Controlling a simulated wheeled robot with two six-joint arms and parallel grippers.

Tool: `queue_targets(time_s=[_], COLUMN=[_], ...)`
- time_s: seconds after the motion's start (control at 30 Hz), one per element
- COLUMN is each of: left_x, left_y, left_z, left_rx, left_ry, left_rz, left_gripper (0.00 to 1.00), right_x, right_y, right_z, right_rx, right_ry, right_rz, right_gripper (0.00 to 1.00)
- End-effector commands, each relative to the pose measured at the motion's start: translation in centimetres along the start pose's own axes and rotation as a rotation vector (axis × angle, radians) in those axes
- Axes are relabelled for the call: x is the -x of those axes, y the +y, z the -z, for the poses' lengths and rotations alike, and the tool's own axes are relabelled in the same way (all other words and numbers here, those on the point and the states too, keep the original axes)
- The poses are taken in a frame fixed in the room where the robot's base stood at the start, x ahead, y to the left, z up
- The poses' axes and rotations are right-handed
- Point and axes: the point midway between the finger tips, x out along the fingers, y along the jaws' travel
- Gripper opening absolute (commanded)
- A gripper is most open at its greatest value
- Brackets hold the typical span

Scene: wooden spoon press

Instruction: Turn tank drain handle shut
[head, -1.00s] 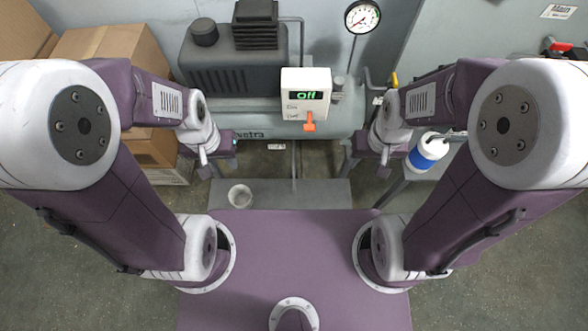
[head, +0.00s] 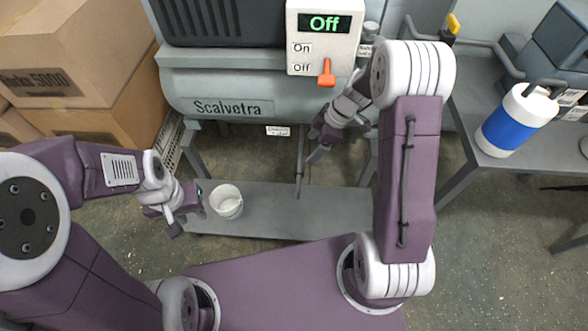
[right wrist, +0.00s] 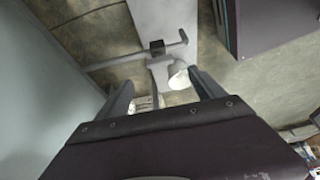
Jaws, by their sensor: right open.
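The grey tank (head: 215,95), lettered "Scalvetra", lies under the compressor. A thin drain pipe (head: 299,165) hangs below it, with a small label (head: 277,131) nearby. In the right wrist view the pipe (right wrist: 105,62) ends at a dark block, with a thin bent handle (right wrist: 182,38) beside it. My right gripper (head: 318,152) is under the tank, just right of the pipe. In its wrist view (right wrist: 165,92) it is open, with the pipe end and handle beyond its fingers, apart from them. My left gripper (head: 188,218) is left of the white bucket; its jaw gap is unclear.
The white bucket (head: 226,203) stands on a grey base plate (head: 265,220) below the tank. A control box (head: 324,45) reads "Off", with an orange lever. Boxes (head: 85,60) stand left; a grey bench (head: 490,175) with a blue-and-white bottle (head: 515,122) is right.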

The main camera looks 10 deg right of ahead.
Motion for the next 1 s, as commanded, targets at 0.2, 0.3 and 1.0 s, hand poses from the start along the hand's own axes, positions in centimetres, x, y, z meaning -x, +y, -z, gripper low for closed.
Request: queue_targets(time_s=[0.2,0.3,1.0], left_x=[-0.7,-1.9,-4.1], left_y=[0.0,0.0,-0.1], left_z=[-0.1,-0.2,-0.4], left_rx=[0.000,0.000,0.000], left_ry=[0.001,0.001,0.000], left_rz=[0.000,0.000,0.000], left_gripper=[0.36,0.36,0.36], right_x=[-1.4,-3.7,-8.9], right_y=[0.0,-0.1,0.0], right_z=[-0.1,-0.2,0.1], right_rx=[0.003,0.003,0.002], right_ry=[-0.001,-0.001,-0.002], right_rz=[0.001,0.003,-0.001], right_gripper=[0.78,0.78,0.59])
